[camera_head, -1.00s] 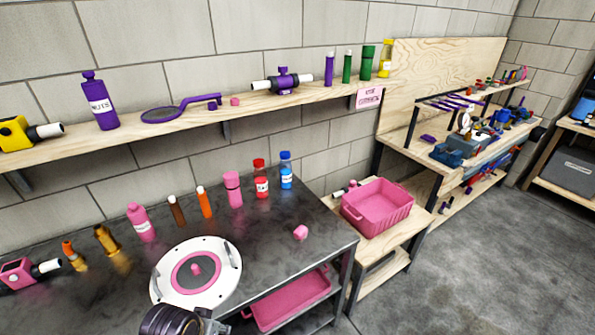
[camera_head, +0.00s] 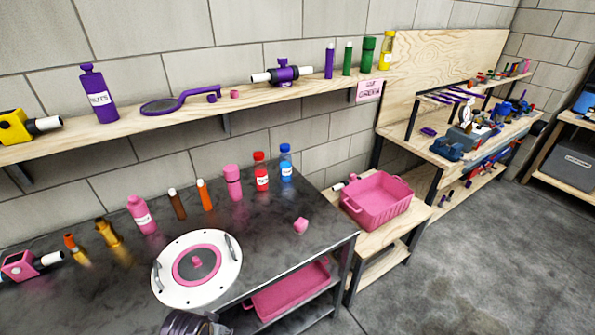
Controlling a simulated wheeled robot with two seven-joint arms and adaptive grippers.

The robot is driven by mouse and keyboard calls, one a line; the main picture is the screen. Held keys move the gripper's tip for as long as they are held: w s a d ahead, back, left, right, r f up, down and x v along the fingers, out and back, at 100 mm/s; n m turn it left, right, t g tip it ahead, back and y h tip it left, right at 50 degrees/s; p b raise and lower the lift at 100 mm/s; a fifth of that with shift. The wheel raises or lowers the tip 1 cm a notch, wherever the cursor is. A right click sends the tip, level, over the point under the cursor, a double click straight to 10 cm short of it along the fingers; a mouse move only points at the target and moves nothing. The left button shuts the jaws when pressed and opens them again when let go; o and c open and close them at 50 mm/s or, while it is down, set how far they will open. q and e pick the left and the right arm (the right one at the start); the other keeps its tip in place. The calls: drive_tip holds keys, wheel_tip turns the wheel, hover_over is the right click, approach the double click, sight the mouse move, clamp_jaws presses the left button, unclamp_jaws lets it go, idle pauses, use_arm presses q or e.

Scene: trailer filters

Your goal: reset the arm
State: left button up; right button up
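A dark rounded part of one of my arms (camera_head: 190,324) shows at the bottom edge, just below the white round plate with a pink ring (camera_head: 165,286) on the dark bench. I cannot tell which arm it belongs to. No fingers of either gripper show in the head view, so neither grip can be seen.
A pink crate (camera_head: 376,200) sits on a low wooden table to the right. Grey floor (camera_head: 480,260) is clear at the right.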

use_arm(q)
drive_tip(key=s+f+g, duration=0.1)
drive_tip(key=s+f, duration=0.2)
drive_tip(key=f, duration=1.1)
drive_tip(key=s+f, duration=0.2)
drive_tip(key=f, duration=1.1)
drive_tip(key=s+a+f, duration=0.2)
drive_tip(key=s+f, duration=0.6)
drive_tip(key=s, duration=0.2)
drive_tip(key=s+a+f+g, duration=0.1)
drive_tip(key=s+a+f, duration=0.1)
drive_tip(key=s+f, duration=0.7)
drive_tip(key=shift+s+a+f, duration=0.2)
drive_tip(key=shift+s+f, duration=0.1)
drive_tip(key=shift+s, duration=0.95)
drive_tip(key=shift+s, duration=0.1)
